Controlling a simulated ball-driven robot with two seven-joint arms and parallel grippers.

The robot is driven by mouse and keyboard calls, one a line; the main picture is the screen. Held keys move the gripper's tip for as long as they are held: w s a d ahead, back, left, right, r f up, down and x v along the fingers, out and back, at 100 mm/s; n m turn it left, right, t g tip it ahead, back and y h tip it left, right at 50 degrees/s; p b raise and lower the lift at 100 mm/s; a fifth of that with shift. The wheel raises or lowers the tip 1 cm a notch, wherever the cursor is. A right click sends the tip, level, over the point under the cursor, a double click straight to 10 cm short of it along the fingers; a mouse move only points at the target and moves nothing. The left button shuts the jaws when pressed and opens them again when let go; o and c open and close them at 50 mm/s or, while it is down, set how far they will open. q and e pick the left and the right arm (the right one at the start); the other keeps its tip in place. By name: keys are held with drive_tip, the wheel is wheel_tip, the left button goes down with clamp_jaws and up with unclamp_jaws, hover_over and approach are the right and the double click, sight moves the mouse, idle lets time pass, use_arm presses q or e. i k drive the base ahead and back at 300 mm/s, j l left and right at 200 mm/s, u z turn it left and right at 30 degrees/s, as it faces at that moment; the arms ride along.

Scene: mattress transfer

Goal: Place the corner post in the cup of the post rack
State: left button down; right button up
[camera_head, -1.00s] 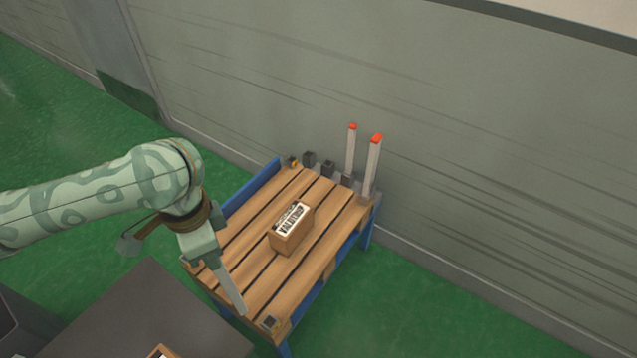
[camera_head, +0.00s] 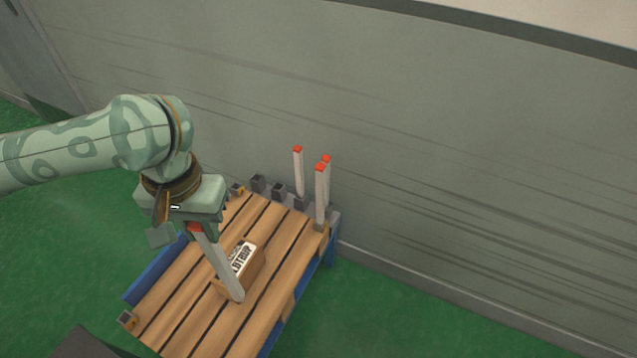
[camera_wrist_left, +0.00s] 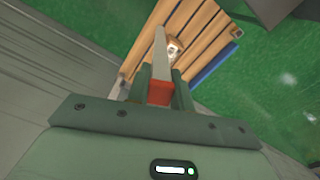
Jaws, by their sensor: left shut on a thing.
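My left gripper (camera_head: 195,222) is shut on a pale grey corner post (camera_head: 222,268) by its red-capped end. The post hangs down at a slant over the wooden pallet, in front of the carton in the head view. The left wrist view shows the post (camera_wrist_left: 160,55) running out from between the fingers (camera_wrist_left: 160,93). The post rack (camera_head: 286,202) lies along the pallet's far edge. It has dark square cups; one empty cup (camera_head: 257,183) and another (camera_head: 277,191) show. A red-topped post (camera_head: 298,172) stands upright at a cup. My right gripper is not in view.
A labelled carton (camera_head: 252,272) sits on the pallet (camera_head: 190,318). Two more red-topped posts, a near one (camera_head: 320,195) and one partly hidden behind it (camera_head: 328,168), stand upright at the pallet's far right. A grey wall (camera_head: 450,180) rises behind the rack. Green floor surrounds the pallet.

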sight(280, 198)
drive_tip(key=i+l+z, duration=0.1)
drive_tip(key=i+z, duration=0.15)
drive_tip(key=i, duration=0.45)
drive_tip(key=i+l+u, duration=0.1)
drive_tip(key=i+u, duration=0.15)
drive_tip(key=i+l+u, duration=0.15)
drive_tip(key=i+u, duration=0.15)
drive_tip(key=i, duration=0.15)
